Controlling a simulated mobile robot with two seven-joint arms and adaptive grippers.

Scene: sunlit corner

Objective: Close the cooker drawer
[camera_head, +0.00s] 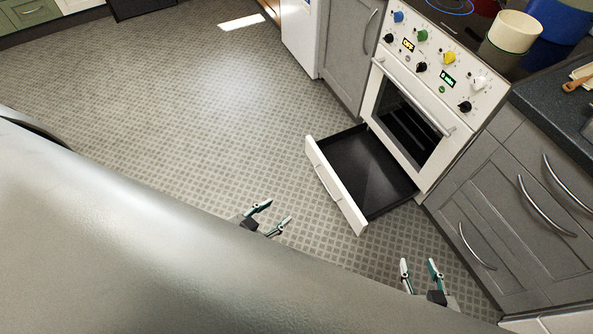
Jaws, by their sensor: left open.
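The cooker drawer (335,186) is pulled out from the bottom of the white cooker (435,170). Its white front with a bar handle faces left, and its dark inside (375,172) looks empty. My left gripper (276,214) is open and empty, to the lower left of the drawer front and apart from it. My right gripper (419,266) is open and empty, below and to the right of the drawer's near corner, apart from it. My own body covers the lower left of the view.
The oven door (405,115) above the drawer is shut. Grey cabinets (515,215) with curved handles stand right of the cooker. A cream pot (513,32) and a blue pot (560,18) sit on top. The tiled floor (190,100) left of the drawer is clear.

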